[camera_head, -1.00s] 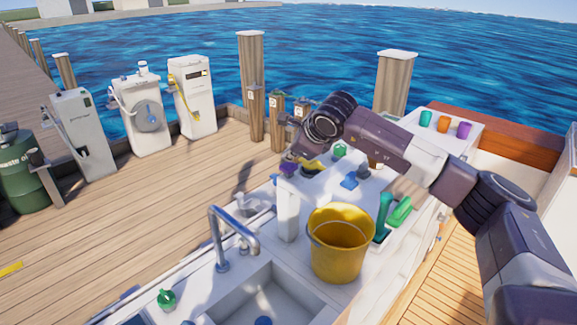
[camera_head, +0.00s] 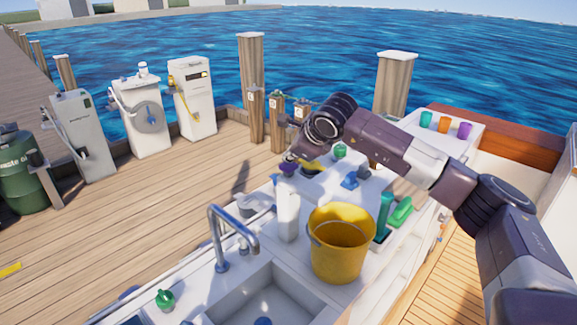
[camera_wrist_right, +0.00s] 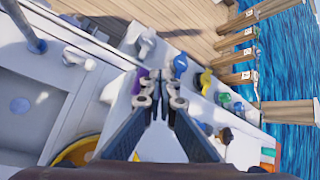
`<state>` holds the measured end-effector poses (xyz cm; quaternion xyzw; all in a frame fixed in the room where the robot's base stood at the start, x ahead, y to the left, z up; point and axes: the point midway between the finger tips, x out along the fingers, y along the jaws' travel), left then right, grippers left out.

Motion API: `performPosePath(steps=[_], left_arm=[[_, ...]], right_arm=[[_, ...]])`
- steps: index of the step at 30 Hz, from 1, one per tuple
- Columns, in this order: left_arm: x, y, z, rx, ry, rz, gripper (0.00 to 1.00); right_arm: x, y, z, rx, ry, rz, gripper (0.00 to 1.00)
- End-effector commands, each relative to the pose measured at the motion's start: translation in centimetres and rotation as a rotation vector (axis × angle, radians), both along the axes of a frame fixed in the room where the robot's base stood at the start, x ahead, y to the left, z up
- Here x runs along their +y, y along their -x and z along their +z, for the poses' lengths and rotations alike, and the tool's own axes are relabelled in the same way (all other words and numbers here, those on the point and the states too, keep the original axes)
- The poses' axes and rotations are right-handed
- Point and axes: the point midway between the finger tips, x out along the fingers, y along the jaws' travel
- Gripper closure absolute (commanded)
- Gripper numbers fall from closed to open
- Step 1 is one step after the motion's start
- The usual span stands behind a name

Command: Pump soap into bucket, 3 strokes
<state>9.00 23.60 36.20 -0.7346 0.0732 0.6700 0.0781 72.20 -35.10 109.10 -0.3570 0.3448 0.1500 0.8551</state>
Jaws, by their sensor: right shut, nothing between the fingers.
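The yellow bucket (camera_head: 340,246) stands upright on the white counter, right of the sink. A tall white dispenser (camera_head: 287,214) with a purple top (camera_head: 287,170) stands just behind and left of the bucket. My right gripper (camera_head: 292,159) is over the purple top, fingers shut and empty. In the right wrist view the shut fingertips (camera_wrist_right: 159,95) partly cover the purple top (camera_wrist_right: 142,74), and the bucket's rim (camera_wrist_right: 72,154) shows at the lower left. I cannot tell whether the fingers touch the top. The bucket's inside bottom is hidden. My left gripper is not in view.
A sink (camera_head: 268,298) with a curved tap (camera_head: 220,240) lies left of the bucket. A green bottle and brush (camera_head: 384,212) stand close to its right. Blue, yellow and green knobs sit behind the dispenser. The wooden deck (camera_head: 110,215) at left is open.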

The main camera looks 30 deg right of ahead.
Motion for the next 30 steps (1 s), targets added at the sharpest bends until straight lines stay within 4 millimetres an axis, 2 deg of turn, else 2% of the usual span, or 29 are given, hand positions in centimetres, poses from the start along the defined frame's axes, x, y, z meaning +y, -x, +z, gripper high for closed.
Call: performPosePath(steps=[30], left_arm=[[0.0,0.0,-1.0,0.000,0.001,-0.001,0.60]], right_arm=[[0.0,0.0,-1.2,0.001,0.000,0.000,1.00]])
